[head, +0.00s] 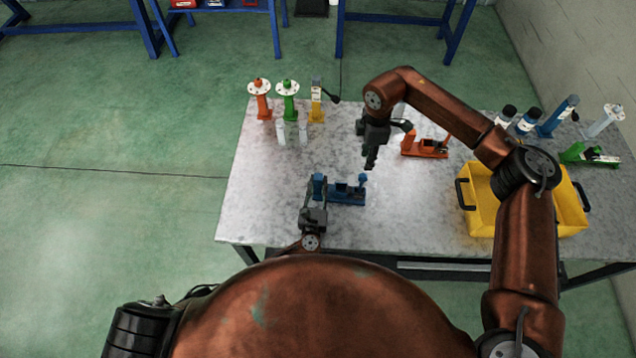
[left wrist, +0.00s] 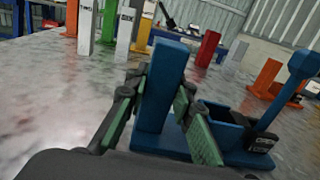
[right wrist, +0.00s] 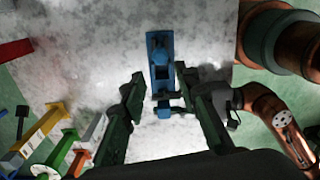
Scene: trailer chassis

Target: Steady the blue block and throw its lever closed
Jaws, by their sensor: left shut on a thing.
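The blue block (head: 347,195) lies on the near part of the table, with an upright post at its left end and a round-knobbed lever (head: 362,180) at its right end. In the left wrist view the lever (left wrist: 285,95) stands up and leans outward. My left gripper (head: 318,188) is shut on the block's post (left wrist: 162,95), one finger on each side. My right gripper (head: 370,165) is above and behind the block, fingers pointing down. In the right wrist view its fingers (right wrist: 163,78) are apart and empty, with the block (right wrist: 160,75) below and between them.
A yellow crate (head: 480,215) stands at the right. Orange, green and yellow posts (head: 288,100) stand at the back left; several other fixtures stand at the back right. The table (head: 258,195) left of the block is clear.

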